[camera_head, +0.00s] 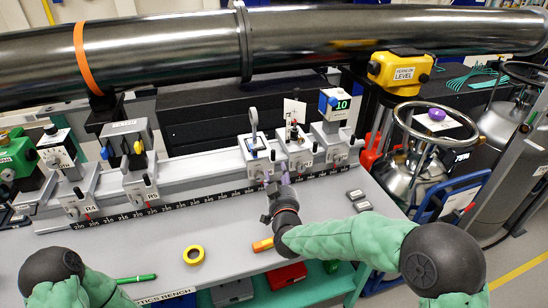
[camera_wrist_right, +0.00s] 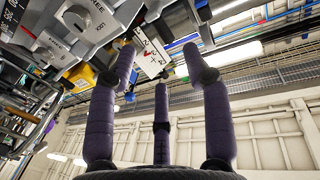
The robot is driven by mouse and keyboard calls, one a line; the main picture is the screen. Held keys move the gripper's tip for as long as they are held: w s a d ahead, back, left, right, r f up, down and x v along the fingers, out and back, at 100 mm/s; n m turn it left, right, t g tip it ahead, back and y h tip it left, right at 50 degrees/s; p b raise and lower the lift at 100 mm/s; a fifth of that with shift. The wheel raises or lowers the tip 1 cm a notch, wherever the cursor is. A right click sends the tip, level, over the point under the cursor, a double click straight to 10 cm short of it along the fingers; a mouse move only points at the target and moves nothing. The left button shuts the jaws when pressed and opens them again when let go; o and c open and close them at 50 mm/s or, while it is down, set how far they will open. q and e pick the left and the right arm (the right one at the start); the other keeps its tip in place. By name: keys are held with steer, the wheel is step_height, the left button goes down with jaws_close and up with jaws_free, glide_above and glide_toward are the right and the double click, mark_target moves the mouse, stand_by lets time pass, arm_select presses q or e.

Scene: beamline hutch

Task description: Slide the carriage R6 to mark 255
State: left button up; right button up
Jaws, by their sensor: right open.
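Several white carriages sit on the grey rail along the bench. The one labelled R4 (camera_head: 80,204) is at the left, and R5 (camera_head: 143,190) is just right of it. The spread fingers also show in the right wrist view (camera_wrist_right: 160,85). A black scale strip (camera_head: 210,199) runs along the rail front. My left gripper is out of view.
Two more carriages (camera_head: 295,150) (camera_head: 336,142) stand close on the right. A yellow tape roll (camera_head: 194,255), an orange object (camera_head: 262,245) and a green pen (camera_head: 137,279) lie on the bench. A dark pipe (camera_head: 170,55) crosses above. Gas cylinders (camera_head: 430,150) stand at right.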

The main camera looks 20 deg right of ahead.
mark_target(275, 160)
steer(key=shift+w+d+b, duration=0.25)
steer(key=shift+w+b, duration=0.25)
steer(key=shift+w, duration=1.2)
steer(key=shift+w+d+b, duration=0.3)
steer(key=shift+w+b, duration=0.15)
steer(key=shift+w, duration=1.2)
steer(key=shift+w+d+b, duration=0.25)
steer(key=shift+w+b, duration=0.25)
steer(key=shift+w, duration=1.2)
steer(key=shift+r, duration=0.1)
jaws_close()
